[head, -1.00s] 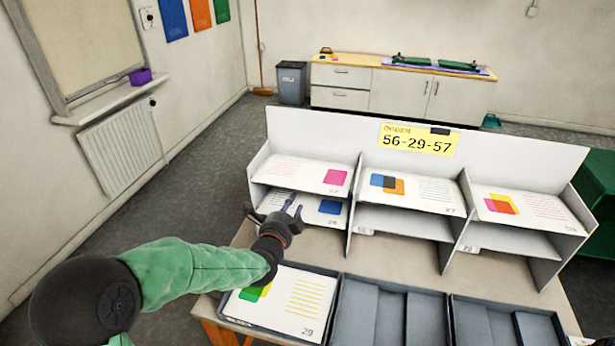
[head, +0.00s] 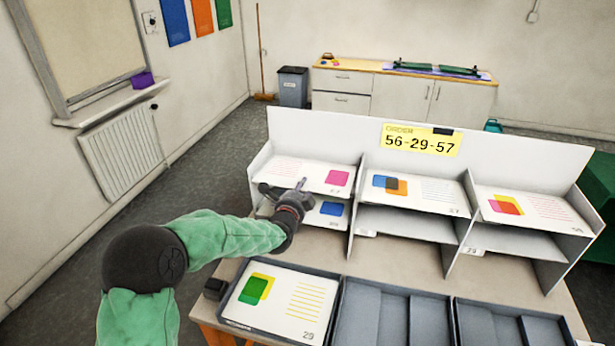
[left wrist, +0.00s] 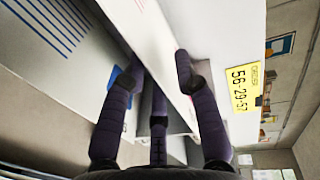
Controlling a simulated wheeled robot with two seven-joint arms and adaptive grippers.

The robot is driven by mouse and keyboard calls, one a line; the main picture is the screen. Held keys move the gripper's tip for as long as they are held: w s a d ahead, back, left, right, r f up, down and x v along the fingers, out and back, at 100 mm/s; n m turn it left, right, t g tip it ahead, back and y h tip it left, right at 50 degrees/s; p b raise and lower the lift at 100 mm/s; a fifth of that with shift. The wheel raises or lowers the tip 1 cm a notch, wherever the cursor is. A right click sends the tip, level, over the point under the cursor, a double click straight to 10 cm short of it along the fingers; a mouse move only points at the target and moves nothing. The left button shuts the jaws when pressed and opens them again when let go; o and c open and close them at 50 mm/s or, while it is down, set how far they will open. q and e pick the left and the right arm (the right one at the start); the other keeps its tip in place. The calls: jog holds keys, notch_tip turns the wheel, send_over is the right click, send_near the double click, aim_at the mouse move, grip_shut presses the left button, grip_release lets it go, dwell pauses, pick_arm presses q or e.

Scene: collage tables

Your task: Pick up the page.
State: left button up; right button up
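My left gripper (head: 283,189) is at the front of the left bay of the white sorter, by the edge of its upper shelf. Its fingers are spread and hold nothing; they also show apart in the left wrist view (left wrist: 157,68). On the upper left shelf lies a page with a pink square (head: 337,177). Below it lies a page with a blue square (head: 331,208), partly hidden by the gripper and upper shelf. Other pages lie on the upper middle shelf (head: 438,192) and upper right shelf (head: 545,207). A page marked 29 (head: 270,300) lies in the left tray. My right gripper is out of view.
A yellow order card (head: 421,140) on the sorter's back panel reads 56-29-57. The middle tray (head: 385,315) and right tray (head: 505,325) are empty where visible. The lower middle shelf (head: 405,222) and lower right shelf (head: 515,243) look empty. Upright dividers separate the bays.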

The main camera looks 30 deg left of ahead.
pick_arm(q)
jog(key=shift+c, duration=0.2)
grip_shut()
